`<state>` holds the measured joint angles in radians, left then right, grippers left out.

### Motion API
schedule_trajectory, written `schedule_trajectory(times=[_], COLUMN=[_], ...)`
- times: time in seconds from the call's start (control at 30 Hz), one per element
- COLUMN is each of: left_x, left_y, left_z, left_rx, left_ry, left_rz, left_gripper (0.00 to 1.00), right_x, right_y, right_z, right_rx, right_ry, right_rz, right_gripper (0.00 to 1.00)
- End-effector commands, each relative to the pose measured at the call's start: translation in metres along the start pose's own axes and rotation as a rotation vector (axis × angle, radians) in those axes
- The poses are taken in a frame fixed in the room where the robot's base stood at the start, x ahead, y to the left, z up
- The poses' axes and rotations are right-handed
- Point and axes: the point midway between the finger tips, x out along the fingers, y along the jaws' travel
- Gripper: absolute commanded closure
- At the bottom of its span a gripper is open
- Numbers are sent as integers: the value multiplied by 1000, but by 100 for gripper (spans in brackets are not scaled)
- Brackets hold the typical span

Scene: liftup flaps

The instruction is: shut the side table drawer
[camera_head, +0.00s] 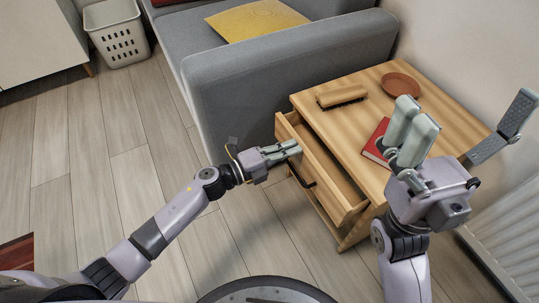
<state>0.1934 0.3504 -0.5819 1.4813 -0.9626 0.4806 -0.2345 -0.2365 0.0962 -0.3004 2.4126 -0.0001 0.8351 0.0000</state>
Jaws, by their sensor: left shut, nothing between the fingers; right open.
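The wooden side table (353,121) stands at the right against the wall, beside the sofa. Its drawer (327,183) is pulled partly out toward me, and its inside shows as bare wood. A dark handle (301,176) is on the drawer front. My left gripper (296,148) is shut with nothing in it, at the far left end of the drawer front; I cannot tell whether it touches. My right gripper (464,130) is open and empty, raised above the near right part of the table, hiding some of the tabletop.
On the tabletop are a brush (341,96), a red book (376,144) and a brown dish (401,85). A grey sofa (235,100) with a yellow cushion (256,19) stands behind. A white basket (117,34) is at the back left.

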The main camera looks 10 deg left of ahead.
Motion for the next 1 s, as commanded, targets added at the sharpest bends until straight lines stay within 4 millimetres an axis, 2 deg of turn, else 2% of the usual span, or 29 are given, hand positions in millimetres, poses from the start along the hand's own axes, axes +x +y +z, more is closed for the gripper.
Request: schedule_trajectory(times=[0.1, 0.3, 0.77, 1.0], left_x=[17, 32, 34, 25], left_y=[0, 0, 0, 1], left_z=[0, 0, 0, 8], left_rx=[0, 0, -1, 1], left_ry=[-1, 0, -1, -1], left_rz=[-1, -1, 0, 2], left_gripper=[100, 100, 100, 100], right_x=[-1, -1, 1, 3], right_y=[0, 0, 1, 1], right_z=[1, 1, 1, 0], right_rx=[0, 0, -2, -3], right_ry=[-4, -3, 4, 8], right_rz=[0, 1, 9, 8], right_gripper=[7, 7, 7, 7])
